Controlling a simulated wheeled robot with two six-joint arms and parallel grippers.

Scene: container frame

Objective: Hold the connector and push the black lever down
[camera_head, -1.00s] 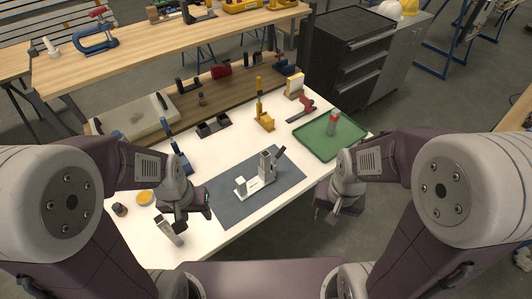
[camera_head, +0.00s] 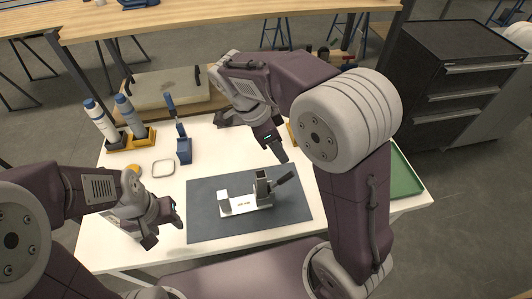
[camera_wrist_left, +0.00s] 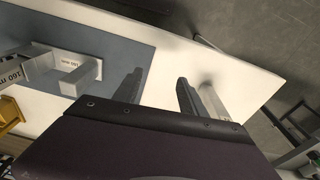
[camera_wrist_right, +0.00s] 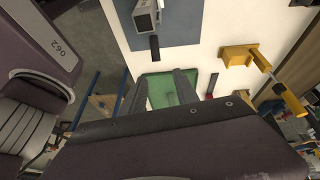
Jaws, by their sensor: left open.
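The connector (camera_head: 238,205) stands on a dark grey mat (camera_head: 210,228). It has a white base, a pale block at its left end and a grey upright at its right. The black lever (camera_head: 285,179) sticks out from the upright, tilted up to the right. My left gripper (camera_head: 166,225) is open and empty, left of the mat; the connector shows at the left of its wrist view (camera_wrist_left: 82,75). My right gripper (camera_head: 278,150) is above the table behind the connector. Its fingers are apart and empty in the right wrist view (camera_wrist_right: 162,85), where the lever (camera_wrist_right: 154,48) shows ahead.
A green tray (camera_head: 405,178) lies at the table's right end, partly hidden by my right arm. A blue upright tool (camera_head: 184,148) stands behind the mat. Bottles (camera_head: 102,122) in a yellow holder stand at the back left. A yellow clamp (camera_wrist_right: 240,55) shows in the right wrist view.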

